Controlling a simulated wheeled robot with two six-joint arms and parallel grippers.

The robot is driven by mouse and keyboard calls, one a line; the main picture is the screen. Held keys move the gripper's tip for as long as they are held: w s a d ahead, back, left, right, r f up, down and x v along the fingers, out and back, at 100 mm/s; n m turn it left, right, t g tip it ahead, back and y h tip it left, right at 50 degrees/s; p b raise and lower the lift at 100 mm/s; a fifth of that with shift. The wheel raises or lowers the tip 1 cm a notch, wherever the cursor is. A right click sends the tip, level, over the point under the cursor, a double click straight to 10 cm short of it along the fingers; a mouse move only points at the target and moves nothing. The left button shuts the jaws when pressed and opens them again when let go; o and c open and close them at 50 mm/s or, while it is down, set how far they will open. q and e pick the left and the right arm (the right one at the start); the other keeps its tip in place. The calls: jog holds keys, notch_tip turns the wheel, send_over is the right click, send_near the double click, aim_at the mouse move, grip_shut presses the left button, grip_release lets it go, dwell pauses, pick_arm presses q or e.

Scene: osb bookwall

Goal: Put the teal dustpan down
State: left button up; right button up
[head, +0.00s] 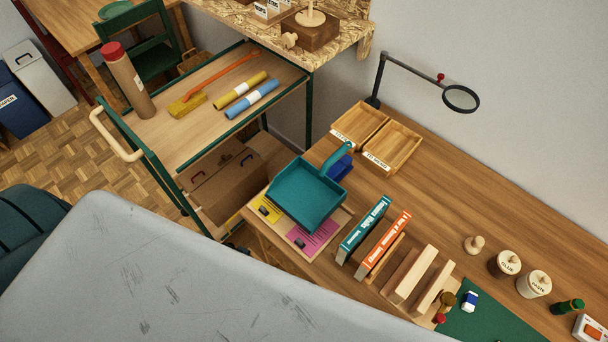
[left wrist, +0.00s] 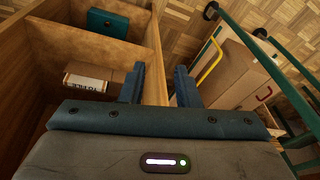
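The teal dustpan (head: 305,192) is at the near left end of the wooden desk in the head view, with its handle (head: 336,156) pointing to the upper right. It partly covers a board with yellow and pink cards; I cannot tell whether it rests flat on it. No gripper shows at the dustpan. My left gripper (left wrist: 158,86) shows only in the left wrist view. Its two dark blue fingers are apart with nothing between them, above a wooden divided compartment (left wrist: 152,60). My right gripper is in neither view.
A blue item (head: 341,168) lies beside the dustpan's handle. Upright books (head: 365,224), wooden trays (head: 392,146) and pots occupy the desk. A green trolley (head: 187,157) stands left, carrying a brush and rolls.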

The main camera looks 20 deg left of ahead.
pick_arm(q)
jog(key=w+d+r+p, duration=0.1)
jog(key=w+r+p, duration=0.2)
jog(key=r, duration=1.1)
jog(key=w+d+r+p, duration=0.1)
jog(key=w+r+p, duration=0.2)
jog(key=r, duration=1.1)
jog(key=w+d+r+m+g+h, duration=0.1)
jog(key=w+d+r+m, duration=0.15)
jog(key=w, duration=0.75)
jog(key=w+d+r+m+g, duration=0.15)
jog(key=w+r, duration=0.25)
jog(key=w, duration=0.6)
jog(key=shift+n, duration=0.3)
notch_tip(320, 180, down, 6)
jog(key=shift+s+r+p, duration=0.15)
jog(key=shift+r+p, duration=0.1)
jog(key=shift+p, duration=0.65)
notch_tip(320, 180, down, 5)
jog(key=p, duration=0.2)
jog(key=shift+r+p, duration=0.2)
jog(key=shift+p, duration=0.1)
jog(key=shift+f, duration=0.45)
jog(key=shift+c, duration=0.2)
grip_shut()
